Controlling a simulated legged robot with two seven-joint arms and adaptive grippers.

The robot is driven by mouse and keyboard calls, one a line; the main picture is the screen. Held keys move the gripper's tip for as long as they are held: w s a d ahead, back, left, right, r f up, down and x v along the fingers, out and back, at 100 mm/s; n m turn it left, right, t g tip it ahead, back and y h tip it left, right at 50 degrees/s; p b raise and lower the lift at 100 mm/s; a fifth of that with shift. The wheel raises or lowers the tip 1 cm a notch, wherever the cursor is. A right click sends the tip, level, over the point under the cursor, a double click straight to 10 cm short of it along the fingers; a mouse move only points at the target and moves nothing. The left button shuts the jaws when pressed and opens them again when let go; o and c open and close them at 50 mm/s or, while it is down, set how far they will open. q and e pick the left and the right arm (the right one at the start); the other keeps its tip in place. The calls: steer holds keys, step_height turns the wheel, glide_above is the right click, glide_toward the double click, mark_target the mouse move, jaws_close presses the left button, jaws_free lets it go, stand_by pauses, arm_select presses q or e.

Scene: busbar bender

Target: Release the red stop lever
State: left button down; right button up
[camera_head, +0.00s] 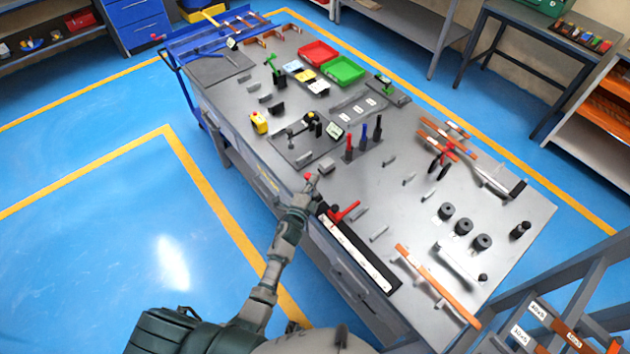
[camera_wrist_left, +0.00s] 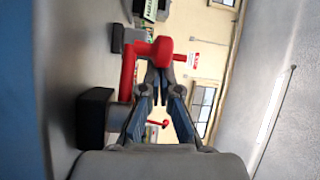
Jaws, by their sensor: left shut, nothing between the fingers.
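My left gripper (camera_head: 311,184) is shut and empty at the front edge of the workbench. In the left wrist view its fingertips (camera_wrist_left: 157,88) meet right beside a red lever (camera_wrist_left: 128,78) with a thick round red end (camera_wrist_left: 162,49). I cannot tell whether they touch it. A red knob (camera_head: 308,176) shows at the gripper's tip in the head view. A red T-shaped handle (camera_head: 345,212) stands to the right, by a long black-and-white rail. A smaller red piece (camera_wrist_left: 158,123) shows between the fingers. My right gripper is not in view.
The grey workbench (camera_head: 400,212) holds red and green trays (camera_head: 343,70), upright red, blue and black tools (camera_head: 364,137), black cylinders (camera_head: 463,226) and copper bars (camera_head: 436,285). Blue floor (camera_head: 110,250) is clear to the left.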

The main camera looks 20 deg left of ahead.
arm_select(q)
steer(key=shift+s+a, duration=0.3)
steer(key=shift+a, duration=0.1)
steer(key=s+a, duration=0.1)
steer(key=s, duration=1.1)
steer(key=s+f+n+g, duration=0.3)
steer(key=s+f, duration=0.2)
steer(key=f, duration=0.6)
steer(key=s+f+n+g+y, duration=0.1)
steer(key=s+f+n+g, duration=0.2)
steer(key=f, duration=0.8)
steer(key=s+f+n+g, duration=0.25)
steer(key=s+f, duration=0.35)
steer(key=f, duration=0.5)
steer(key=s+a+f+n+g, duration=0.1)
steer(key=s+f, duration=0.4)
steer(key=s, duration=0.5)
steer(key=s+a+f+n+g, duration=0.2)
steer(key=s+f+g, duration=0.3)
steer(key=s, duration=0.5)
steer(key=s+a+f+n+g+y, duration=0.1)
steer(key=s+f+n+g, duration=0.2)
steer(key=s, duration=0.8)
step_height(320, 180, down, 3)
steer(key=shift+a+r, duration=0.15)
steer(key=shift+a, duration=0.15)
